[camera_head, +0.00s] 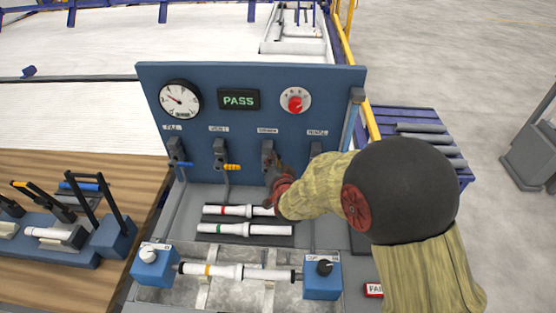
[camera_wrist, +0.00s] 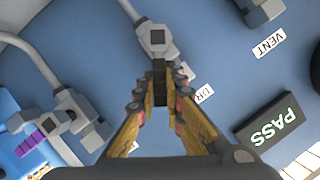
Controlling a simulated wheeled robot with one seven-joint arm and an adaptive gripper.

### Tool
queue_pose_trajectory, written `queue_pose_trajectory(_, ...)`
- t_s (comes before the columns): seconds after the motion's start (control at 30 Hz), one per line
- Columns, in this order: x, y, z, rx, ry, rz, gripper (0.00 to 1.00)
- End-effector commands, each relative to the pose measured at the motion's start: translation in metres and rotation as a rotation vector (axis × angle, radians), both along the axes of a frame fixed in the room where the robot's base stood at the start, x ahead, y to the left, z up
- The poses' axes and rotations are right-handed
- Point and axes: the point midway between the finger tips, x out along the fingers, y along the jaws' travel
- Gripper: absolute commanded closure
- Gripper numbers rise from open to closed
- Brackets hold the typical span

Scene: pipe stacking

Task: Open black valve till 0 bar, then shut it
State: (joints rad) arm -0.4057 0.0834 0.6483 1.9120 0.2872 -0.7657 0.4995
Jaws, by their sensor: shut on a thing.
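In the head view my gripper (camera_head: 272,172) reaches the valve (camera_head: 267,148) from the right. The pressure gauge (camera_head: 181,98) is at the panel's upper left. Its needle points to the upper left, but its numbers are too small to read.
The display (camera_head: 239,100) reads PASS, beside a red knob (camera_head: 295,103). The blue-handled valve (camera_head: 178,154) and orange-handled valve (camera_head: 222,155) are left of my gripper. A purple-handled valve (camera_wrist: 38,143) is close on its other side. White pipes (camera_head: 245,229) lie below.

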Motion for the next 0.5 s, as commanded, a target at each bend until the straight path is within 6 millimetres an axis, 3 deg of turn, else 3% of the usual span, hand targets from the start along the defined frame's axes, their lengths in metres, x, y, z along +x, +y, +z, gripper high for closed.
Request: queue_pose_trajectory(0.5,0.0,0.023,0.011,-0.44,0.019,0.003,1.0)
